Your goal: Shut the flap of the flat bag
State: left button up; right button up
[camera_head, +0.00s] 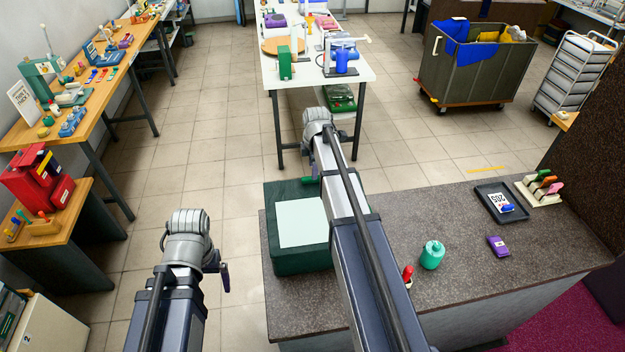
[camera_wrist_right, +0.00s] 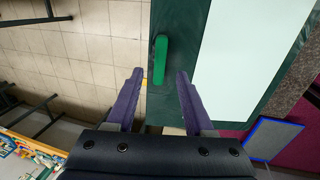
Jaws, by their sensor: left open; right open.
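The flat bag (camera_head: 283,259) is a dark green, box-like bag with a pale panel on top, lying at the left end of the grey counter. In the right wrist view the bag (camera_wrist_right: 185,108) shows a bright green pull (camera_wrist_right: 160,60) near its edge. I cannot tell how far its flap is open. My right gripper (camera_wrist_right: 158,82) is open, with its two purple fingers on either side of the pull's near end and not closed on it. My right arm hides part of the bag in the head view. My left gripper (camera_head: 224,278) is open and empty, left of the counter.
On the counter (camera_head: 460,240) are a teal jar (camera_head: 432,255), a purple item (camera_head: 498,246), a red-topped item (camera_head: 408,274), a black tray (camera_head: 501,202) and a rack of coloured handles (camera_head: 542,187). A white table (camera_head: 310,70) stands beyond. Floor left of the counter is clear.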

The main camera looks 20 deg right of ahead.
jog(key=b+x, duration=0.3)
jog(key=x, duration=0.1)
jog(key=shift+w+f+b, duration=0.1)
jog(key=shift+f+b, duration=0.25)
grip_shut()
dwell(1.2)
